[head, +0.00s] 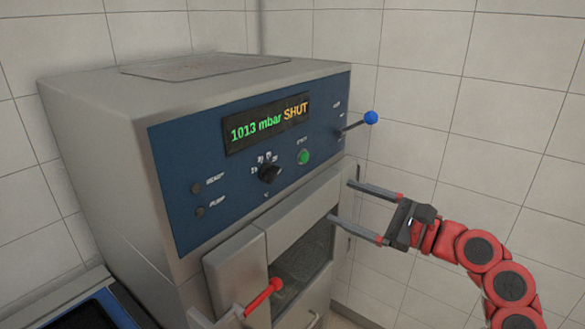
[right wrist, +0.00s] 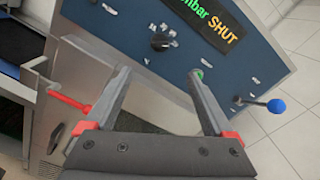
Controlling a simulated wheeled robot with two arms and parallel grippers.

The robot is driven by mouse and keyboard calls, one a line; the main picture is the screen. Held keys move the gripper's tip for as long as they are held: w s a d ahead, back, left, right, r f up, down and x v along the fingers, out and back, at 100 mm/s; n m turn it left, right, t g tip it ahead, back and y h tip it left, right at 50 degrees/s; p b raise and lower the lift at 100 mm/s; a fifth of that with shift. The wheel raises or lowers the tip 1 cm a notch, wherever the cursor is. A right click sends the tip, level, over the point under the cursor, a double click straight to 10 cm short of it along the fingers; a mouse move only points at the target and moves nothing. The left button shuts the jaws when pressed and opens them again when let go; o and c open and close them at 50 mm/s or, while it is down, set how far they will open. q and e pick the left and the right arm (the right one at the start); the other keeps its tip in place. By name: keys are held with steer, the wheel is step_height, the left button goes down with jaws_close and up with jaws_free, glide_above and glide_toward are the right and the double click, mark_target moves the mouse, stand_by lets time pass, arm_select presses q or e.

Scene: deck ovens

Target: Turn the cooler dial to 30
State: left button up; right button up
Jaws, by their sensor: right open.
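The cooler is a grey metal cabinet (head: 110,120) with a blue front panel (head: 230,185). Its black dial (head: 269,173) sits mid-panel below the display, with small white marks around it, too small to read. The dial also shows in the right wrist view (right wrist: 162,42), ahead of the fingers. The display (head: 268,123) reads "1013 mbar SHUT". My right gripper (head: 341,201) is open and empty, to the right of the dial and in front of the cabinet's right side. My left gripper is not in view.
A green button (head: 303,157) sits right of the dial. A lever with a blue ball (head: 371,117) sticks out at the panel's right. Below, a door with a red handle (head: 263,297) stands open. A dark blue-edged tray (head: 85,316) is at lower left. Tiled walls stand behind.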

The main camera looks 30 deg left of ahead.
mark_target(276, 176)
steer(key=a+p, duration=0.1)
steer(key=a, duration=0.4)
steer(key=a+p, duration=0.2)
steer(key=a, duration=0.4)
steer(key=w+a+p, duration=0.1)
steer(key=a+p, duration=0.1)
steer(key=a, duration=0.3)
steer(key=shift+a+r, duration=0.1)
steer(key=shift+a, duration=0.1)
steer(key=shift+w+a, duration=0.15)
steer(key=shift+a, duration=0.35)
